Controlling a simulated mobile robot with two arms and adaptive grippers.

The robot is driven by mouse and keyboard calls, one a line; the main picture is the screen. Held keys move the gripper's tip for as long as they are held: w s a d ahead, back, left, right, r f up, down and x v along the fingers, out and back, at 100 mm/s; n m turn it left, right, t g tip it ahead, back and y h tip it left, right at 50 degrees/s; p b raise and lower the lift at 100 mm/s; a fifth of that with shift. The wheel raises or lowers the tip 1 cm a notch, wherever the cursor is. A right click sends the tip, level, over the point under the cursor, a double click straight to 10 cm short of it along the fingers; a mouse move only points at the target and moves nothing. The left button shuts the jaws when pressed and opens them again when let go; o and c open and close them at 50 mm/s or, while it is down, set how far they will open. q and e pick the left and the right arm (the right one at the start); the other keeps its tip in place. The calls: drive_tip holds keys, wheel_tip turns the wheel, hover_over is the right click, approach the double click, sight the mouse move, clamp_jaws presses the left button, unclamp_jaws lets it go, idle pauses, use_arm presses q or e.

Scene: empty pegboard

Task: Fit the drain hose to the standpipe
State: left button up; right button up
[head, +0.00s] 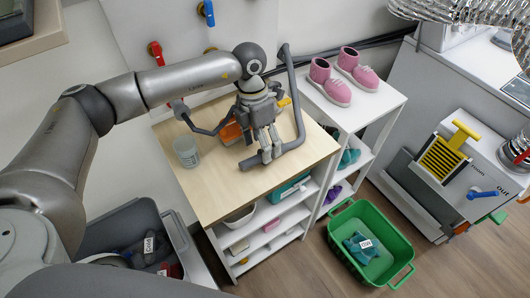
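My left gripper (270,150) hangs over the light wooden top of a shelf unit, fingers pointing down, beside a grey bent tube. The thick grey tube (298,105) runs down from the wall and bends back across the wooden top; it may be the drain hose or the standpipe, I cannot tell which. A thinner dark grey piece (201,128) with a blunt grey end reaches left from behind the gripper. Whether the fingers hold anything is unclear.
A clear cup (186,151) and an orange object (231,133) stand on the wooden top (213,192). Pink shoes (341,78) sit on a white shelf at right. A green basket (369,243) is on the floor. Red (157,52) and blue (207,12) valves are on the wall.

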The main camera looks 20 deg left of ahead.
use_arm(q)
drive_tip(key=shift+s+d+f+p, duration=0.1)
drive_tip(key=shift+f+p, duration=0.05)
drive_tip(key=shift+f, duration=0.45)
drive_tip(key=shift+s+d+f+p, duration=0.1)
drive_tip(key=shift+f+p, duration=0.05)
drive_tip(key=shift+f, duration=0.85)
drive_tip(key=c, duration=1.3)
drive_tip(key=shift+r, duration=0.1)
drive_tip(key=shift+r+b, duration=0.45)
drive_tip(key=shift+r, duration=0.05)
drive_tip(key=d+r+b, duration=0.1)
drive_tip(key=d+r, duration=0.3)
drive_tip(key=d+r+b, duration=0.2)
drive_tip(key=d+r, duration=0.2)
drive_tip(key=d, duration=0.1)
drive_tip(key=d+r+b, duration=0.1)
drive_tip(key=d+r, duration=0.3)
drive_tip(key=d, duration=0.1)
drive_tip(key=shift+w+b, duration=0.2)
drive_tip(key=shift+b, duration=0.15)
